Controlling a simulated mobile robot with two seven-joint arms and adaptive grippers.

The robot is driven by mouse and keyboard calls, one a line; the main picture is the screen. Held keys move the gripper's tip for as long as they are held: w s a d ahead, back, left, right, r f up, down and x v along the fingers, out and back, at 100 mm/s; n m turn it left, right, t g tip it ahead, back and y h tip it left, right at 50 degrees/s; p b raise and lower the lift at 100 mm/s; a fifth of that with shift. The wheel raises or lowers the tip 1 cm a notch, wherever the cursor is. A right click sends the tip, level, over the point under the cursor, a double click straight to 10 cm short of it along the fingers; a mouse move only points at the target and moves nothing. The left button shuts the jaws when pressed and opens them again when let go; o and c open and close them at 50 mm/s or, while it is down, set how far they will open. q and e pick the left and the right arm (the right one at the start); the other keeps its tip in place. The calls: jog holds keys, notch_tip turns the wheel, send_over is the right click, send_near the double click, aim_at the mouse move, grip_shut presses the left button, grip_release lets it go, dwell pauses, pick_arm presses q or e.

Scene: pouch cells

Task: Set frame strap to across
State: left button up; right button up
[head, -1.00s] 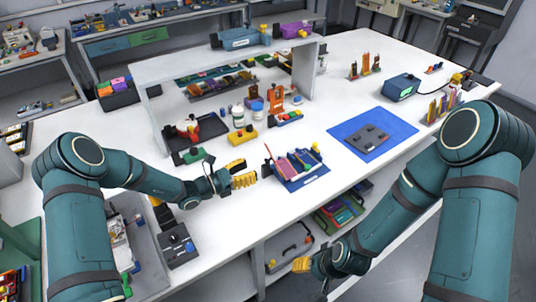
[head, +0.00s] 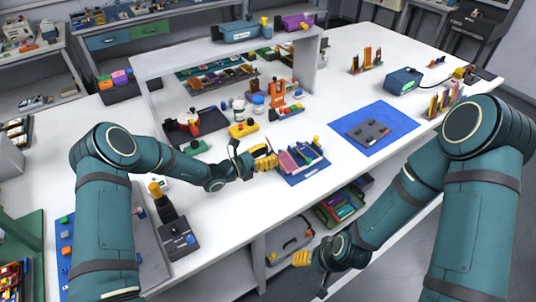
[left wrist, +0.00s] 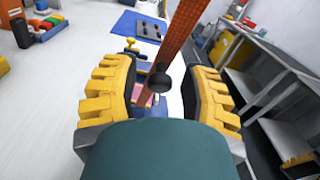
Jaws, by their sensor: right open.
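In the left wrist view, the orange-red strap (left wrist: 182,35) rises upright, with a black round knob (left wrist: 159,80) near the fingers. My left gripper (head: 268,157) is at the frame's left side. In the left wrist view its yellow fingers (left wrist: 157,92) are apart, with the knob between them and a gap on each side. My right gripper (head: 302,258) is open and empty, low in front of the table, away from the frame.
A blue mat (head: 399,142) with a grey plate (head: 366,131) lies right of the frame. A dark device with a post (head: 174,228) is at front left. The tabletop between frame and mat is clear.

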pick_arm(q)
grip_shut()
jog(key=shift+d+r, duration=0.1)
jog(key=shift+w+d+r+g+y+p, duration=0.4)
jog(key=shift+d+y+p, duration=0.15)
jog(key=shift+p, duration=0.3)
jog(key=w+d+g+y+p, duration=0.3)
jog(key=d+y+p, duration=0.1)
jog(key=p, duration=0.4)
jog(key=shift+w+d+r+y, duration=0.25)
jog(key=shift+w+d+y, duration=0.1)
jog(key=shift+d, duration=0.05)
